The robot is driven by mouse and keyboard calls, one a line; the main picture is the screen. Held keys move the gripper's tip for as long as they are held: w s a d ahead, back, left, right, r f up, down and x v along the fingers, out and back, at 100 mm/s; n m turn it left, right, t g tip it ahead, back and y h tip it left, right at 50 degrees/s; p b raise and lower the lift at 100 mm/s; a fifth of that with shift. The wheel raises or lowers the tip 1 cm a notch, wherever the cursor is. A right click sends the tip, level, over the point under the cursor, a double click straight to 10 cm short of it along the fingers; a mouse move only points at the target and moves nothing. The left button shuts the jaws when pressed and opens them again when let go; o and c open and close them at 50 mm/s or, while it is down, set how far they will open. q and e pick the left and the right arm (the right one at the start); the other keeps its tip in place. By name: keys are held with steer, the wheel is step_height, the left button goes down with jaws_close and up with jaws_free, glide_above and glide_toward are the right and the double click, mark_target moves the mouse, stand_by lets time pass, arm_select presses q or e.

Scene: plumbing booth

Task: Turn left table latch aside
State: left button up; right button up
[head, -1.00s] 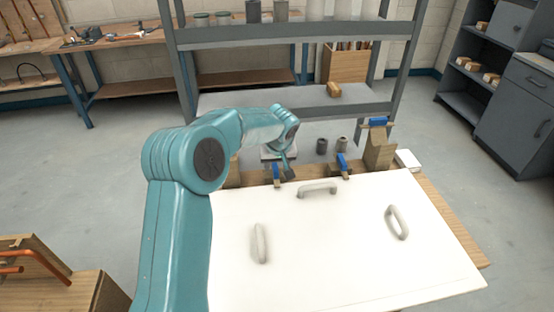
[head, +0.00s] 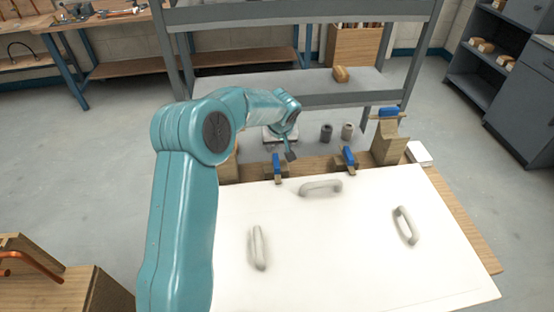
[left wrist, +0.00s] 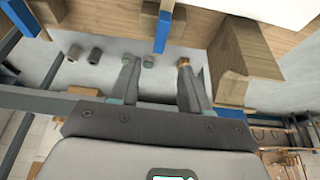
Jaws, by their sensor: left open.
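The left table latch (head: 277,162) is a small blue upright bar at the far edge of the white panel (head: 330,260). In the left wrist view this blue bar (left wrist: 163,30) stands beyond my fingertips, near the middle. My left gripper (head: 290,154) is just behind and right of the latch in the head view. It shows open and empty in the left wrist view (left wrist: 158,68), its fingers apart and not closed around the latch. A second blue latch (head: 349,157) stands further right on the same edge. My right gripper is not in view.
The white panel carries several pale handles, one near the far edge (head: 321,188). A wooden block (head: 389,145) with a blue piece on top stands at the right. Another wooden block (left wrist: 243,55) is close to my gripper.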

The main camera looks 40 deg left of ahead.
mark_target(276, 161)
arm_select(q)
steer(key=x, duration=1)
steer(key=shift+f, duration=0.4)
steer(key=shift+a+f+b, duration=0.3)
steer(key=shift+a+f, duration=0.05)
steer(key=shift+f, duration=0.1)
steer(key=shift+w, duration=0.1)
steer(key=shift+w, duration=0.1)
jaws_close()
